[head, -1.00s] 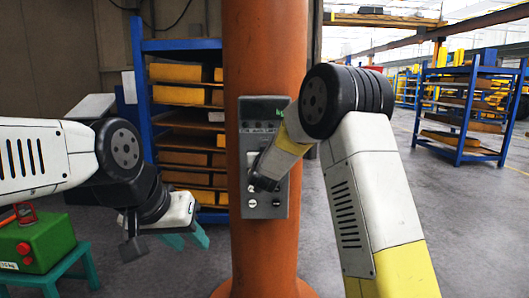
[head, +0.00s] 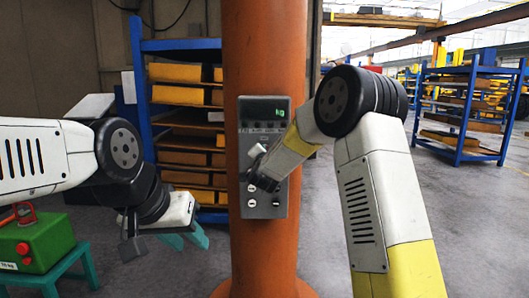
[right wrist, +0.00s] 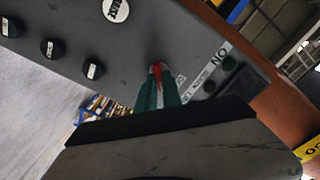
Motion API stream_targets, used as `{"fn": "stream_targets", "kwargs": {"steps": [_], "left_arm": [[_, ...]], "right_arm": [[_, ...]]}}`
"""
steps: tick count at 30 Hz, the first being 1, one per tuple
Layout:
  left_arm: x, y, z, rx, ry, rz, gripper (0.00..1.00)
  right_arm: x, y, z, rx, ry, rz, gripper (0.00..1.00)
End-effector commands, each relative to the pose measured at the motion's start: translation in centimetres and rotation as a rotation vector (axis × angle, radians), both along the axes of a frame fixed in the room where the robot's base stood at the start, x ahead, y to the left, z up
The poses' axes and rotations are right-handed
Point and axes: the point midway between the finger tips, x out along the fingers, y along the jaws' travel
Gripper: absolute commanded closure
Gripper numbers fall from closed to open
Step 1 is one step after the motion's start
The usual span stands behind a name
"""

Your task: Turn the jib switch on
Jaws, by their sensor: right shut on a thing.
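A grey control panel (head: 250,205) is fixed to the orange column. The jib switch shows in the right wrist view as a red lever (right wrist: 157,69) on the panel, beside a white label strip (right wrist: 217,55) with ON lettering. My right gripper (right wrist: 158,82) is shut on the lever with its teal fingertips close against the panel. Which way the lever is set I cannot tell. In the head view my right wrist hides the switch and fingertips. My left gripper (head: 187,240) is open and empty, left of the column.
The panel has a display with green characters (head: 280,113) and dark knobs (right wrist: 93,70). A green weight (head: 35,240) with a red handle stands on a teal stand (head: 75,268) at the lower left. Blue racks (head: 140,85) stand behind.

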Motion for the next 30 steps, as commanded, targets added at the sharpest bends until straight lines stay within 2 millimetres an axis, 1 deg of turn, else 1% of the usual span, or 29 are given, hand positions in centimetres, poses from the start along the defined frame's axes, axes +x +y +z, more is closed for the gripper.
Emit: {"fn": "stream_targets", "kwargs": {"steps": [9, 18, 24, 30], "left_arm": [[0.00, 0.00, 0.00, 0.000, 0.000, 0.000, 0.64], [0.00, 0.00, 0.00, 0.000, 0.000, 0.000, 0.64], [0.00, 0.00, 0.00, 0.000, 0.000, 0.000, 0.64], [0.00, 0.00, 0.00, 0.000, 0.000, 0.000, 0.64]], "right_arm": [[-0.01, -0.11, -0.26, 0.302, 0.003, -0.001, 1.00], [-0.01, -0.13, -0.35, 0.557, 0.002, 0.000, 1.00], [-0.01, -0.14, -0.44, 0.679, 0.003, 0.000, 1.00], [-0.02, -0.08, -0.48, 0.754, 0.004, 0.000, 1.00]]}}
